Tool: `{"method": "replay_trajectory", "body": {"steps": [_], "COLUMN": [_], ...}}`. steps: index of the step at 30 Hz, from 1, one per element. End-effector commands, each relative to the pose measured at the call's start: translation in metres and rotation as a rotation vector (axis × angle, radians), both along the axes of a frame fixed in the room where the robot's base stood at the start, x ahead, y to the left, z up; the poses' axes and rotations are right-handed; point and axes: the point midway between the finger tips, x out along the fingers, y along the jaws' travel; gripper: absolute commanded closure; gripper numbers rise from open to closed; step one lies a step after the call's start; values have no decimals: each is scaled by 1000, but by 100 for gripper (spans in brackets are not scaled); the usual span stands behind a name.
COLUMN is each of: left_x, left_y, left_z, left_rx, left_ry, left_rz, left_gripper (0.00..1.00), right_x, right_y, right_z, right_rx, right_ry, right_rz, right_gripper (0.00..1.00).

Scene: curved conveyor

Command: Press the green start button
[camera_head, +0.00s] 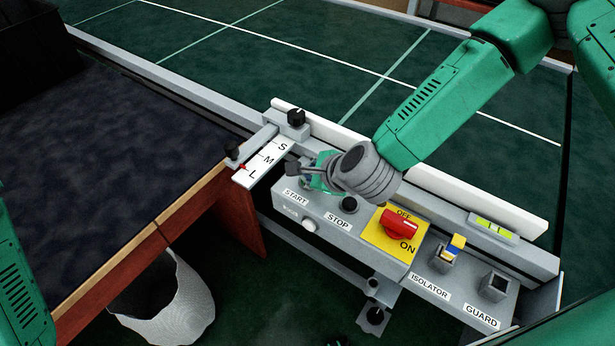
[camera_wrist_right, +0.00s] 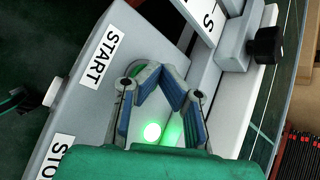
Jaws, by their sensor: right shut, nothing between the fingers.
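The grey control panel (camera_head: 330,222) carries a START label (camera_head: 296,198) and a STOP label (camera_head: 338,221). My right gripper (camera_head: 300,172) is over the START end of the panel and hides most of the start button in the head view. In the right wrist view, my right gripper (camera_wrist_right: 159,75) is shut and empty, its blue-padded fingers meeting in front of a round surround beside the START label (camera_wrist_right: 102,57). A bright green glow (camera_wrist_right: 152,131) shows between the fingers. I cannot tell whether the fingertips touch the button. My left gripper is out of view.
A dark round button (camera_head: 348,204) is above the STOP label. A red switch (camera_head: 399,224) sits on a yellow plate, with isolator and guard fittings to its right. The S-M-L scale (camera_head: 266,162) and black knob (camera_head: 296,117) are close to my right gripper.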

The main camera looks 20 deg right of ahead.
Motion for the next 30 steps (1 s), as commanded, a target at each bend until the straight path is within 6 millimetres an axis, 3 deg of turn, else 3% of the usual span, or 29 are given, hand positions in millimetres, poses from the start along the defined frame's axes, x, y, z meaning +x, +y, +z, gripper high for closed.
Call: {"method": "replay_trajectory", "body": {"steps": [6,18,30], "left_x": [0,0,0], "left_y": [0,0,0], "left_z": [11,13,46], "left_rx": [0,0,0], "left_ry": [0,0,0], "left_rz": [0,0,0], "left_gripper": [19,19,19], "right_x": [0,0,0], "right_y": [0,0,0], "right_z": [13,16,55], "right_rx": [1,1,0], "right_ry": [-1,-1,-1], "right_rz": [1,1,0], "right_gripper": [100,100,100]}}
